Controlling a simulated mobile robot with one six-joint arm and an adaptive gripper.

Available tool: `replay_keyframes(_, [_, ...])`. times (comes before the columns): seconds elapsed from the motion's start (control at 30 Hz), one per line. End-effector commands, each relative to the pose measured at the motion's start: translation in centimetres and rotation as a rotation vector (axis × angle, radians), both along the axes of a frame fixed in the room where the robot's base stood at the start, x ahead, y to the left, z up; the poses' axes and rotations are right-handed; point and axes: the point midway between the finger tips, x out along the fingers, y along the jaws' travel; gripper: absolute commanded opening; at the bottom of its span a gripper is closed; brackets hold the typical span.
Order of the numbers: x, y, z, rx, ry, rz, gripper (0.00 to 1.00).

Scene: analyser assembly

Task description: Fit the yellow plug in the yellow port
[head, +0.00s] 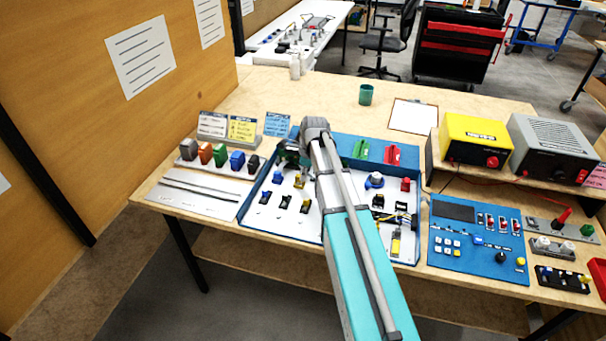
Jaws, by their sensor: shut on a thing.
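In the head view my gripper (296,160) is low over the left part of the blue-edged tray, partly hidden by my own arm. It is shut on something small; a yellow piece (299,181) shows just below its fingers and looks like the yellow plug. The fingertips and the grip are too small to see clearly. I cannot tell whether the yellow piece touches the board below. A yellow block (396,246) sits in the tray's right part, among dark parts and wires. I cannot tell which part is the yellow port.
The tray (282,225) holds several small switches, a blue round knob (374,180) and a red block (405,184). Coloured blocks (220,155) stand in a row at left. A blue control panel (470,263) and yellow power unit (476,139) are at right.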

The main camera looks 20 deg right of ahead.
Motion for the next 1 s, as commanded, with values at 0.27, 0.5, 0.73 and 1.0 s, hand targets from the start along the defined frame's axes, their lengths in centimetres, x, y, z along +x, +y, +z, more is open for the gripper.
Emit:
replay_keyframes(0.27, [0.00,0.00,-0.38,0.000,0.000,0.000,0.00])
replay_keyframes(0.5, [-0.01,0.01,-0.66,0.000,0.000,0.000,0.00])
replay_keyframes(0.73, [-0.01,0.00,-0.64,0.000,0.000,0.000,0.27])
replay_keyframes(1.0, [-0.01,0.00,-0.64,0.000,0.000,0.000,0.64])
